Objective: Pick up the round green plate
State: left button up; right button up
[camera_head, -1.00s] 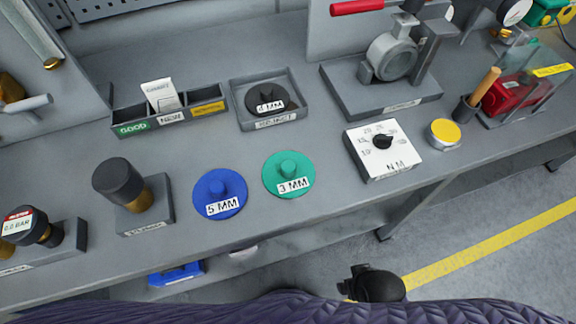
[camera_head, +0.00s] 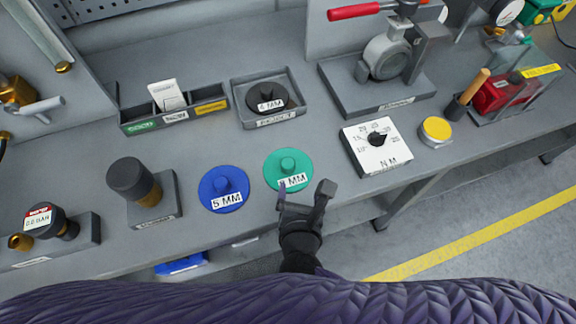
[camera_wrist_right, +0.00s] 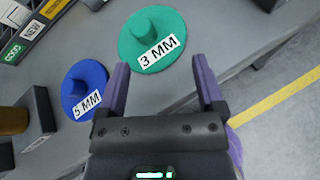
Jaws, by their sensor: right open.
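The round green plate (camera_head: 288,168) lies flat on the grey bench near its front edge, with a raised knob and a "3 MM" label. It also shows in the right wrist view (camera_wrist_right: 153,38), just beyond the fingertips. My right gripper (camera_head: 304,190) is open and empty at the bench's front edge, close to the near side of the plate. In the head view its fingertip overlaps the label's edge; I cannot tell whether they touch. In the right wrist view the gripper's purple fingers (camera_wrist_right: 160,75) are spread apart with nothing between them. My left gripper is not in view.
A blue "5 MM" plate (camera_head: 223,188) lies just left of the green one. A white dial box (camera_head: 376,147) stands to the right. Behind are a tray with a black "4 MM" plate (camera_head: 266,97) and a divided bin (camera_head: 174,108). A black-capped stand (camera_head: 148,190) is farther left.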

aim_at(288, 170)
jog(key=a+n, duration=0.1)
jog(key=n, duration=0.1)
jog(key=w+a+f+n+t+y, duration=0.1)
jog(key=n, duration=0.1)
jog(key=shift+w+b, duration=0.2)
jog(key=shift+b, duration=0.15)
jog(key=b+x, duration=0.1)
jog(key=x, duration=0.1)
jog(key=b+x, duration=0.1)
jog(key=x, duration=0.2)
jog(key=b+x, duration=0.1)
jog(key=x, duration=0.1)
jog(key=shift+w+f, duration=0.15)
jog(key=shift+f, duration=0.3)
jog(key=shift+w, duration=0.35)
grip_shut()
